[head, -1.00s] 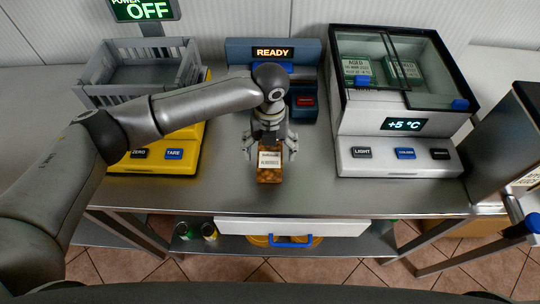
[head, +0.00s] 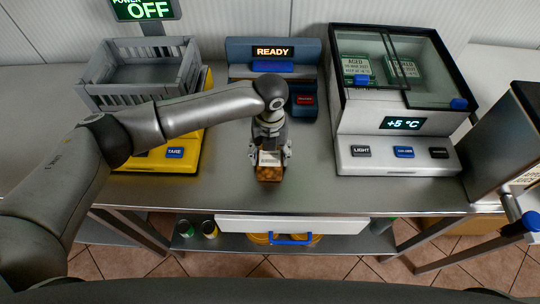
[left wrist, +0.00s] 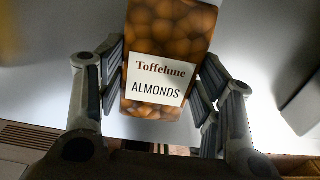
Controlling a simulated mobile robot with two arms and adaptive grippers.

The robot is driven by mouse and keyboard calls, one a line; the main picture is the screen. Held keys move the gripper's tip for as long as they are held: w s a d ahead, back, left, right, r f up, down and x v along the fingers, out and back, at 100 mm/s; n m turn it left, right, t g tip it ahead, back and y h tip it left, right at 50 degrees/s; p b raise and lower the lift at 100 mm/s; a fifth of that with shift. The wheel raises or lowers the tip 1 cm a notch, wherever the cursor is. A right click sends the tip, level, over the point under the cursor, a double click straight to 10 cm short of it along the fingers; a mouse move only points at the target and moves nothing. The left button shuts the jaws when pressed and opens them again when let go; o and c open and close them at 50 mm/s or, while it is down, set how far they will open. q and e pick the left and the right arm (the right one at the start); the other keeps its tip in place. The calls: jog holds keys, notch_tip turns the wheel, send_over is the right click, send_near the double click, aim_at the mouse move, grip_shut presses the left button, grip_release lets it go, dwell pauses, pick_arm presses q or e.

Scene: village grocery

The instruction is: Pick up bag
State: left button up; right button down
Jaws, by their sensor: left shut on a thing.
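The bag (head: 269,173) is brown with a white label and stands on the steel counter (head: 318,190) near its front edge. In the left wrist view the bag (left wrist: 172,35) shows nuts and a label reading "Toffelune ALMONDS". My left gripper (head: 270,155) comes down over it from above and is shut on it, with a finger on each side. In the left wrist view the fingers (left wrist: 160,95) press against both sides of the bag. Whether the bag's bottom touches the counter is hard to tell. My right gripper is not in view.
A yellow scale (head: 185,158) with a grey crate (head: 150,75) stands at the left. A blue device (head: 305,112) reading "READY" stands behind the bag. A glass-topped cooler (head: 400,125) showing +5 °C stands right. A dark-sided machine (head: 505,135) stands far right. Counter beside the bag is clear.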

pick_arm(q)
jog(key=shift+r+b, duration=0.45)
jog(key=shift+r, duration=0.2)
jog(key=s+r+b, duration=0.3)
jog(key=s+r, duration=0.9)
jog(key=s, duration=0.1)
jog(key=w+a+f, duration=0.2)
jog(key=w, duration=0.6)
jog(key=w+a+f, duration=0.3)
jog(key=w, duration=0.5)
jog(key=w+a+f+p, duration=0.1)
jog(key=w+a+f, duration=0.1)
jog(key=w, duration=0.6)
jog(key=shift+w+a+f, duration=0.1)
jog(key=shift+a+f, duration=0.25)
jog(key=shift+w+b, duration=0.8)
jog(key=shift+w, duration=0.65)
jog(key=shift+w+b, duration=0.75)
jog(key=shift+w, duration=0.25)
jog(key=shift+w+r, duration=0.1)
jog(key=shift+w, duration=0.25)
